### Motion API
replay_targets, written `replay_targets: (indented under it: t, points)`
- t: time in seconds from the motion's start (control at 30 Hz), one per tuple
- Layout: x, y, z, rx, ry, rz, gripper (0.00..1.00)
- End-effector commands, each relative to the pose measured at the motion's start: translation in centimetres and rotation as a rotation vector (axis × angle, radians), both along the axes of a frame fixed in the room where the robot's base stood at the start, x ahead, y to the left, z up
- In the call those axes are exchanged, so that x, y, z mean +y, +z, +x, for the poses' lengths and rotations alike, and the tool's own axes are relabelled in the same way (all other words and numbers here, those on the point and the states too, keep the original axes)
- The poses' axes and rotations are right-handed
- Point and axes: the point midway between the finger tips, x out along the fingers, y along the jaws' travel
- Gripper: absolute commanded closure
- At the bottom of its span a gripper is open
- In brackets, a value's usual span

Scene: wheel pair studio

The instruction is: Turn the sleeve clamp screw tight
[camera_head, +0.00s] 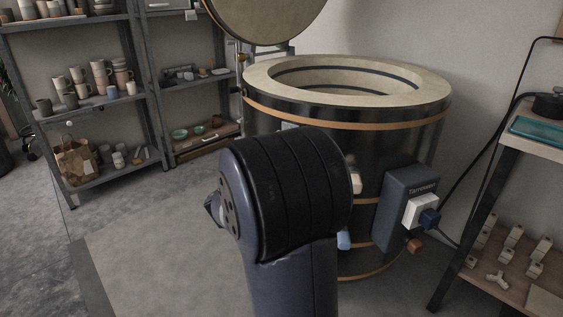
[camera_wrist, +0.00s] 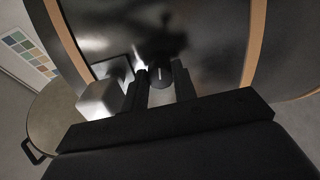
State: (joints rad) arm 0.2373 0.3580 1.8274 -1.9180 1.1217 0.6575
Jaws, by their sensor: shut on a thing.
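In the wrist view my gripper (camera_wrist: 161,86) has its two dark fingers on either side of a small dark round knob, which I take for the clamp screw (camera_wrist: 160,74). The gripper is shut on it, close against the dark shiny wall of the kiln (camera_wrist: 215,45). How far the screw is turned cannot be told, and no separate sleeve can be made out. In the head view the kiln (camera_head: 285,117) stands behind my arm, which hides my gripper and the screw.
The round lid (camera_head: 265,18) is raised. Shelves of pottery (camera_head: 90,103) stand left, and a side table (camera_head: 530,145) right. A pale block (camera_wrist: 100,98) is left of my fingers.

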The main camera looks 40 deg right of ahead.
Motion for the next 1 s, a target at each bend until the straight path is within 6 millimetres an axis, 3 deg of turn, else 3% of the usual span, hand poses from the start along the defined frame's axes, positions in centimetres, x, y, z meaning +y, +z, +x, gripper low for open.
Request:
replay_targets:
  t: [0.33,0.37,0.6,0.87,1.0]
  points:
    - [0.0,-0.1,0.0,-0.002,-0.001,0.003,0.96]
    - [0.0,-0.1,0.0,-0.002,-0.001,0.003,0.72]
    - [0.0,-0.1,0.0,-0.002,0.0,0.002,0.52]
    - [0.1,0.0,0.0,-0.002,0.0,0.001,0.52]
    - [1.1,0.1,-0.3,-0.001,0.002,0.001,0.52]
